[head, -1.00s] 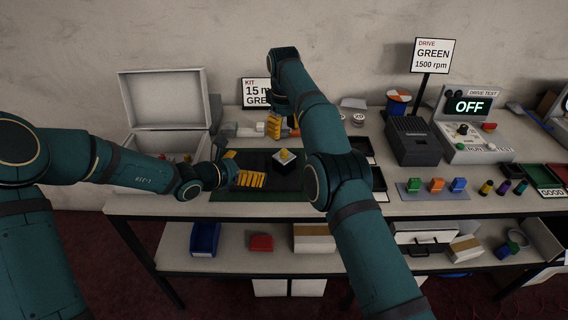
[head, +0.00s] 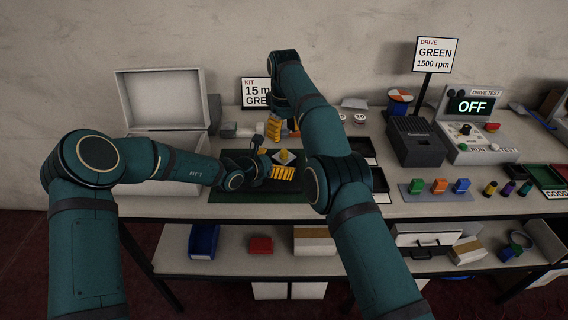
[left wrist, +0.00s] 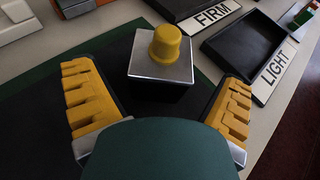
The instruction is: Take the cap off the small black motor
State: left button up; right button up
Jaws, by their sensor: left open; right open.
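The small black motor (left wrist: 158,88) stands upright on the dark green mat (left wrist: 40,115), with a silver square top plate and a yellow cap (left wrist: 166,44) on it. In the head view the yellow cap (head: 284,155) shows just above my left gripper (head: 274,170), and the motor body is mostly hidden behind that gripper. In the left wrist view my left gripper (left wrist: 155,108) is open, its yellow-padded fingers spread, with the motor ahead between them and not gripped. My right gripper (head: 280,129) is open and empty above the table, behind the motor.
Black trays labelled FIRM (left wrist: 193,7) and LIGHT (left wrist: 245,45) lie right of the mat. An open white case (head: 165,98) stands at the back left. Right of the trays are a dark box (head: 413,142), coloured blocks and the drive tester (head: 478,130).

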pick_arm(q)
jog(key=shift+x, duration=0.9)
